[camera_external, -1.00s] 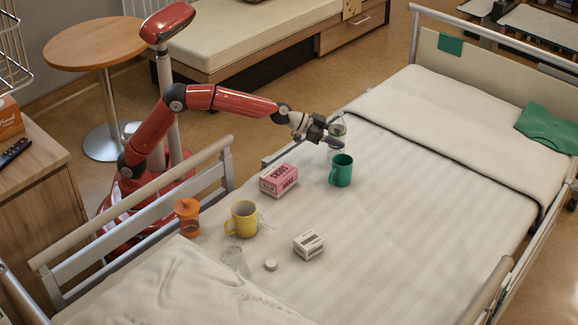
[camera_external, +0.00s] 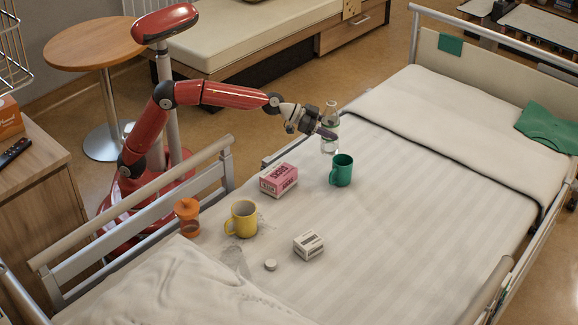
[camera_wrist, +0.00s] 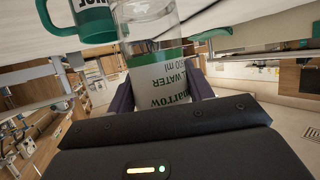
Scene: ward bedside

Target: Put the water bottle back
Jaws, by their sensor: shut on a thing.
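The clear water bottle (camera_external: 331,112) has a green and white label. It stands upright at the bed's far-left edge in the external view, just behind the green mug (camera_external: 342,170). My gripper (camera_external: 326,134) reaches it from the left and is shut on its body. In the wrist view the bottle (camera_wrist: 165,65) sits between the two dark fingers (camera_wrist: 160,92), with its label upside down. I cannot tell whether the bottle's base touches the bed. The green mug (camera_wrist: 95,20) also shows at the wrist view's upper left.
On the bed (camera_external: 420,190) are a pink box (camera_external: 279,180), a yellow mug (camera_external: 242,219), a white box (camera_external: 309,245), a small white round item (camera_external: 270,265) and an orange cup (camera_external: 187,217). A bed rail (camera_external: 140,215) runs along the near left.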

